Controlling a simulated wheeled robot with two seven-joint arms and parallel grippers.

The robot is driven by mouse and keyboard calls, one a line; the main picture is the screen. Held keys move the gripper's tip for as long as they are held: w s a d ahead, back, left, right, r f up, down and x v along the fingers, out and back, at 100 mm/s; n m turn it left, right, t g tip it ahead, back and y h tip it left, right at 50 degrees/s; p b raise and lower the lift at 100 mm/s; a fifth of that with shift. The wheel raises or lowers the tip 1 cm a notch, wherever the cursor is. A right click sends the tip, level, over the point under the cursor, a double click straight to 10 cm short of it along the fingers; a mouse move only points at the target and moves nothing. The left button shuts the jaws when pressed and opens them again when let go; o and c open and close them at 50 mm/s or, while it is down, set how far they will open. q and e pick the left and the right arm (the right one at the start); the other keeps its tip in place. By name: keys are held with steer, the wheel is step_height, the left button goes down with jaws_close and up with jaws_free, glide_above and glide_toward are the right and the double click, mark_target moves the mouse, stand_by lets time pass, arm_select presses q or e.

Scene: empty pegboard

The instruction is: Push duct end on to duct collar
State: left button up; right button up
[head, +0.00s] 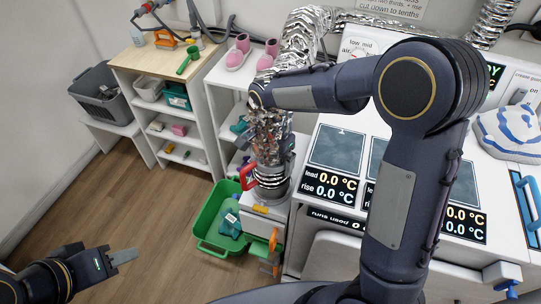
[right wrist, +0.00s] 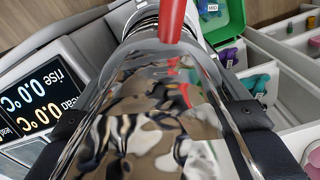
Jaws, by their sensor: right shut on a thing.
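The silver foil duct (head: 300,45) comes down from the top to its crumpled lower end (head: 267,135). My right gripper (right wrist: 150,112) is shut around the duct, with shiny foil (right wrist: 150,135) filling the space between its dark fingers in the right wrist view. In the head view my right arm partly covers the duct. The round grey collar (head: 271,190) stands directly below the duct end; a ringed part lies between them. I cannot tell whether the duct end sits over it. A red lever (head: 247,176) is at the collar's left; red also shows in the wrist view (right wrist: 172,20). My left gripper (head: 122,257) is away at lower left, with no object visible in it.
A green crate (head: 209,232) with a bottle (head: 230,222) is on the floor left of the collar. White shelves (head: 220,85) stand behind. The white machine with temperature displays (head: 330,187) is at right. Wooden floor (head: 140,210) is open at left.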

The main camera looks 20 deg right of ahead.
steer(key=shift+f+b, duration=1.1)
steer(key=shift+f, duration=0.45)
steer(key=o, duration=0.7)
step_height(320, 180, up, 8)
steer(key=shift+f, duration=0.2)
steer(key=shift+r, duration=0.1)
steer(key=shift+d, duration=0.1)
